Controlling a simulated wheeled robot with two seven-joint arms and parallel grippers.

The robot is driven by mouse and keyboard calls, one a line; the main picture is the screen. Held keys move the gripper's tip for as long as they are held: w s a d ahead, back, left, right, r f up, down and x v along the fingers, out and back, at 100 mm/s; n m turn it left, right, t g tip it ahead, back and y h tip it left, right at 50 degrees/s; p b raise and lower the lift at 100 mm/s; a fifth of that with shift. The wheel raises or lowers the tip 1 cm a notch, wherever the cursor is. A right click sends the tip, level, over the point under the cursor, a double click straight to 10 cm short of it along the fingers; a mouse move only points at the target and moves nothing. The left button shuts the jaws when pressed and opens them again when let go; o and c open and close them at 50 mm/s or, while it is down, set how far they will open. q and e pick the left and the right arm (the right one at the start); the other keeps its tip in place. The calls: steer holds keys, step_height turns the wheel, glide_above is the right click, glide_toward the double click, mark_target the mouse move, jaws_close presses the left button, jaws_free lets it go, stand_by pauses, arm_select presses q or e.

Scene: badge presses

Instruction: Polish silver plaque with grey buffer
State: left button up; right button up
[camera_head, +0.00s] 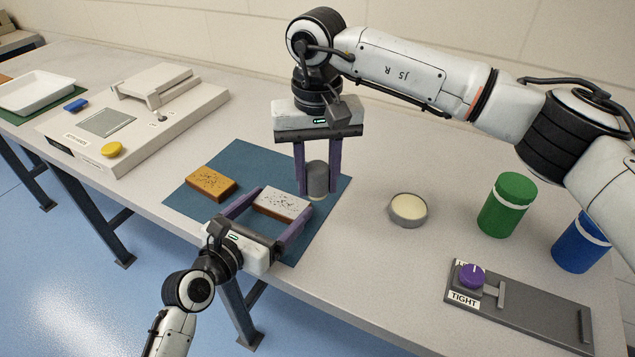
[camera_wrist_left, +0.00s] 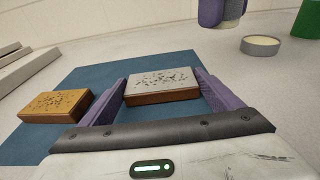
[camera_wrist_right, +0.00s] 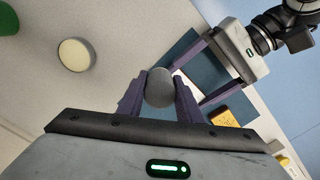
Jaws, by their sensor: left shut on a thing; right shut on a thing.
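The silver plaque (camera_head: 281,204) lies on the blue mat (camera_head: 240,156), its pale top speckled with dark marks over a brown base. My left gripper (camera_head: 265,211) is shut on its two sides; the plaque also shows between the fingers in the left wrist view (camera_wrist_left: 162,86). My right gripper (camera_head: 318,184) is shut on the grey buffer (camera_head: 317,178), a small cylinder held upright above the mat, just beyond and right of the plaque. The buffer also shows in the right wrist view (camera_wrist_right: 159,88). It looks apart from the plaque.
A gold plaque (camera_head: 211,183) lies on the mat's left part. A round tin with cream contents (camera_head: 408,210) stands right of the mat, near green (camera_head: 508,207) and blue (camera_head: 581,243) jars. A grey fixture with a purple knob (camera_head: 472,275) is front right. A press (camera_head: 135,120) stands left.

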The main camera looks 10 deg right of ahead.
mark_target(317, 168)
arm_select(q)
steer(key=o, duration=1)
steer(key=p+v, duration=0.1)
steer(key=v, duration=1.1)
steer(key=shift+r, duration=0.1)
arm_select(e)
steer(key=shift+r, duration=0.7)
arm_select(q)
steer(key=shift+r+p, duration=0.9)
steer(key=shift+p, duration=0.2)
arm_select(e)
steer(key=shift+r, duration=1.5)
